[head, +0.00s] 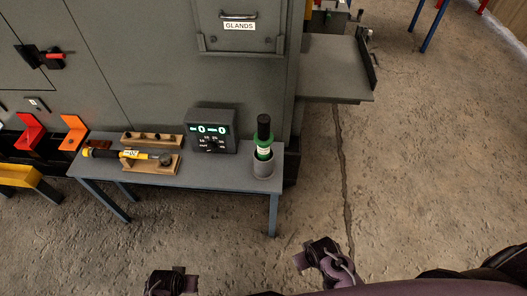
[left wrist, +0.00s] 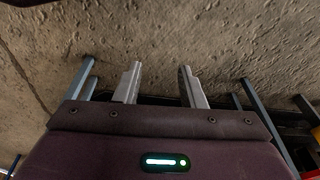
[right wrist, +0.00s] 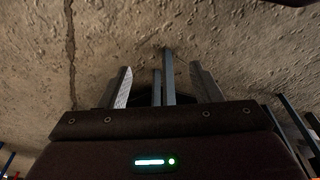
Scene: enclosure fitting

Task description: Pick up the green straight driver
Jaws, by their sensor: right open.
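The green straight driver (head: 264,138) stands upright in a grey cup (head: 263,168) at the right end of a small grey table (head: 210,168). It has a black top and a green body with a pale label; its lower part is hidden in the cup. My left gripper (head: 172,280) is at the bottom of the head view, well short of the table. In the left wrist view (left wrist: 159,85) its fingers are apart and empty. My right gripper (head: 318,256) is in front and to the right of the table. In the right wrist view (right wrist: 163,82) its fingers are apart and empty.
A black display box (head: 211,131) stands just left of the cup. A yellow and black tool (head: 128,154) lies on a wooden rack (head: 150,167) further left. A grey cabinet (head: 150,60) stands behind the table. The floor (head: 420,160) to the right is clear.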

